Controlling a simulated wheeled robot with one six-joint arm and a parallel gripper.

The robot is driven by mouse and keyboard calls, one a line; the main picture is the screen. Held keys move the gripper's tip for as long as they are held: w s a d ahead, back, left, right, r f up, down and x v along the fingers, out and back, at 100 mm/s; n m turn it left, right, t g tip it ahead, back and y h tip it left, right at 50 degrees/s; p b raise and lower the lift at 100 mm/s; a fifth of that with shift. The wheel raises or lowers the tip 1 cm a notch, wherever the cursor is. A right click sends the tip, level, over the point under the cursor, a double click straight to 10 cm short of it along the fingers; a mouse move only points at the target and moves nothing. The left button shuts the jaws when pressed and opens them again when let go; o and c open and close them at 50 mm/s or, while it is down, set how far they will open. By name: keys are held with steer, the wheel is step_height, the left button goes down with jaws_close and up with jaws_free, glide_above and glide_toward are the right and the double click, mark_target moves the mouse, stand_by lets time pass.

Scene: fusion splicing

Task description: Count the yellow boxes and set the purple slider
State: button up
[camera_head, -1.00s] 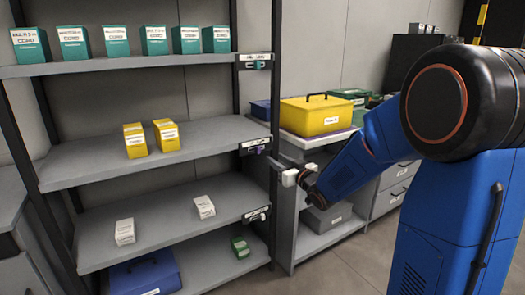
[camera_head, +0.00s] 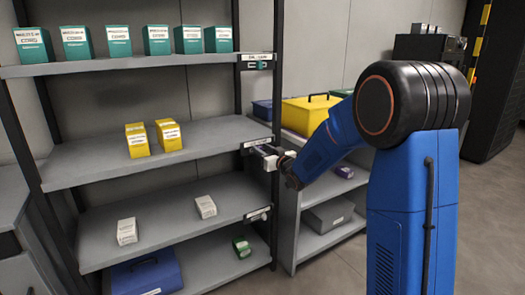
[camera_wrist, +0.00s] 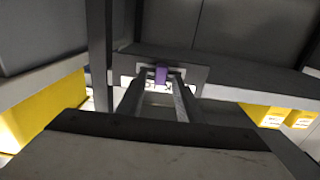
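Two yellow boxes with white labels stand side by side on the middle shelf: the left yellow box (camera_head: 137,140) and the right yellow box (camera_head: 169,135). They also show at the right edge of the wrist view (camera_wrist: 283,116). The purple slider (camera_wrist: 161,74) sits on a labelled plate (camera_wrist: 132,81) on the middle shelf's front edge. My gripper (camera_head: 268,157) is at that plate in the head view and hides the slider there. In the wrist view, my gripper's fingers (camera_wrist: 163,76) are open, one on each side of the slider, with small gaps; contact is not visible.
Several teal boxes (camera_head: 118,41) stand on the top shelf, two white boxes (camera_head: 205,207) on the lower shelf. Other slider plates (camera_head: 257,60) sit on the top and lower shelf edges. A side bench with a yellow bin (camera_head: 309,113) stands close right of the rack.

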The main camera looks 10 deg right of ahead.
steer(key=shift+c, duration=0.6)
jaws_close()
steer(key=shift+w+d, duration=0.2)
steer(key=shift+d, duration=0.4)
steer(key=shift+w+d, duration=0.2)
steer(key=shift+d, duration=0.4)
steer(key=shift+o, duration=0.6)
jaws_free()
steer(key=shift+d, duration=0.15)
steer(key=v, duration=1.7)
steer(key=shift+s, duration=0.2)
